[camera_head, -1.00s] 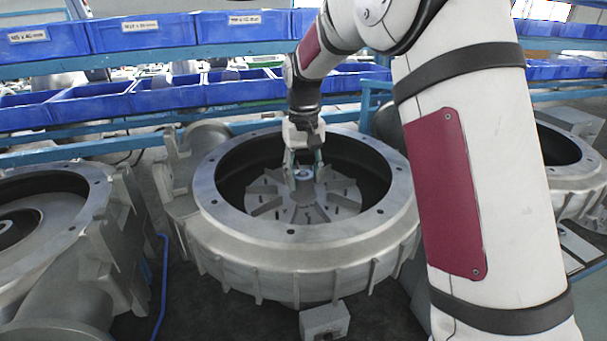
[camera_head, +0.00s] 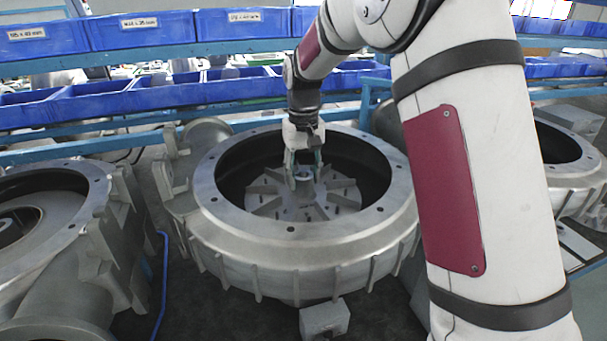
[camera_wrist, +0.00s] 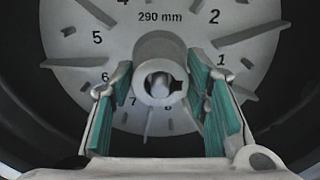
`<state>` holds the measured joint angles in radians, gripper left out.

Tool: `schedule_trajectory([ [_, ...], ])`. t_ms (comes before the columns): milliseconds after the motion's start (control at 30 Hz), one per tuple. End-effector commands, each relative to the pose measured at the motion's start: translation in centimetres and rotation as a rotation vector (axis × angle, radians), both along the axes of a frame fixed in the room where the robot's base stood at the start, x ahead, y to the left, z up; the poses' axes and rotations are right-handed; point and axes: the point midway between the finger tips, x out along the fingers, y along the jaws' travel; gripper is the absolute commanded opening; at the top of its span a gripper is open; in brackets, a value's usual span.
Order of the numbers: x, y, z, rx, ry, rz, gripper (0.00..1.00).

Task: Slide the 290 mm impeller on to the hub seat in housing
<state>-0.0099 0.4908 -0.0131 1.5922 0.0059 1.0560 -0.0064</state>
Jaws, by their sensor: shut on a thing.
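The grey impeller (camera_head: 341,199), a bladed disc, lies inside the round open housing (camera_head: 232,216) in the head view. In the wrist view the impeller (camera_wrist: 112,35) shows "290 mm" and numbers around its hub (camera_wrist: 158,48). My gripper (camera_head: 305,183) reaches down into the housing from above. In the wrist view my gripper's green-padded fingers (camera_wrist: 163,100) stand on either side of the hub, shut on it. A pale round end shows inside the hub's bore, with a dark notch at its right. The hub seat under the disc is hidden, so I cannot tell how far down the impeller sits.
Another housing (camera_head: 92,190) stands at the left and one more (camera_head: 562,150) at the right. Blue bins (camera_head: 140,33) line the racks behind. A small grey block (camera_head: 325,319) is at the housing's front. The housing wall closely surrounds the impeller.

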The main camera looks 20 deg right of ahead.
Motion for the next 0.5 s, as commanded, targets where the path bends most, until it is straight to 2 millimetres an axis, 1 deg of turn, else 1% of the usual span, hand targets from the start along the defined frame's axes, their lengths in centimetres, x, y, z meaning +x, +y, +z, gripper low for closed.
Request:
schedule_trajectory([
  [33, -0.02, 0.00, -0.16, 0.000, 0.002, 0.000, 0.45],
  [67, -0.02, 0.00, -0.17, 0.000, 0.002, 0.000, 0.52],
  [100, -0.02, 0.00, -0.18, 0.000, 0.003, 0.000, 0.61],
  [133, -0.02, 0.00, -0.18, 0.000, 0.003, 0.000, 0.66],
  [400, -0.07, 0.00, -0.24, 0.000, 0.005, 0.000, 0.66],
  [500, -0.02, 0.00, 0.10, 0.000, 0.003, 0.000, 0.66],
])
